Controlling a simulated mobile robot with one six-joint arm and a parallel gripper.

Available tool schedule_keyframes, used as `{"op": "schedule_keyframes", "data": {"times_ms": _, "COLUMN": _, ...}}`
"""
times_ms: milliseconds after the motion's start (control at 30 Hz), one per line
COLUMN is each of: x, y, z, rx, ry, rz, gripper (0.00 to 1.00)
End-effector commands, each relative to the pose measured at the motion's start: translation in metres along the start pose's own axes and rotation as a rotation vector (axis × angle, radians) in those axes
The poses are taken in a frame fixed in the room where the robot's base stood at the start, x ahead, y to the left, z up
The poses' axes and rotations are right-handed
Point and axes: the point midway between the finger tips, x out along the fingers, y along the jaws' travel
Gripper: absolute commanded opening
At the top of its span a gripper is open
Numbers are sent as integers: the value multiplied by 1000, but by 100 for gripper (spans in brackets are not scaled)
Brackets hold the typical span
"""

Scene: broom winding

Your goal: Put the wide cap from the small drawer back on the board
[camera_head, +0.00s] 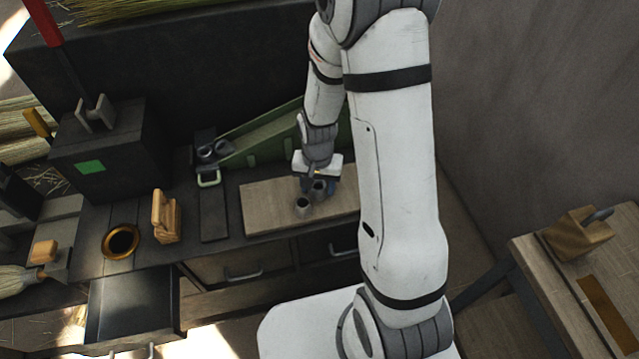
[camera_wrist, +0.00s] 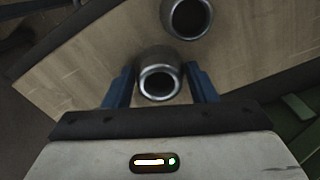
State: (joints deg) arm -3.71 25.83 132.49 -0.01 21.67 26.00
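The wooden board (camera_head: 262,208) lies on the bench, with two dark grey metal caps on it. One cap (camera_head: 303,205) stands clear of my gripper; it also shows at the top of the wrist view (camera_wrist: 187,17). The other cap (camera_head: 319,187) is between the blue fingers of my gripper (camera_wrist: 160,82), its hollow end facing the camera. The fingers are close on both sides of it; I cannot tell whether they touch. Which cap is the wide one is unclear. In the head view my gripper (camera_head: 318,180) is low over the board. A drawer (camera_head: 130,302) is pulled out at lower left, with no cap visible inside.
A green sloped chute (camera_head: 265,138) runs behind the board. Dark round parts (camera_head: 214,150) sit left of it. A brass ring (camera_head: 121,241) and a wooden block (camera_head: 165,216) stand on the bench to the left. A separate table (camera_head: 560,270) is at the right.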

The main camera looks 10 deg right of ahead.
Motion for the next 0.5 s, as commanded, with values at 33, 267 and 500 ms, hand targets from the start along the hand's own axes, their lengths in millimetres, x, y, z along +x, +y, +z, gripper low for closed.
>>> {"op": "schedule_keyframes", "data": {"times_ms": 33, "x": 0, "y": 0, "z": 0, "rx": 0, "ry": 0, "rz": 0, "gripper": 56}}
{"op": "schedule_keyframes", "data": {"times_ms": 267, "x": 0, "y": 0, "z": 0, "rx": 1, "ry": 0, "rz": 0, "gripper": 70}}
{"op": "schedule_keyframes", "data": {"times_ms": 500, "x": -4, "y": 0, "z": 0, "rx": 1, "ry": 0, "rz": 0, "gripper": 70}}
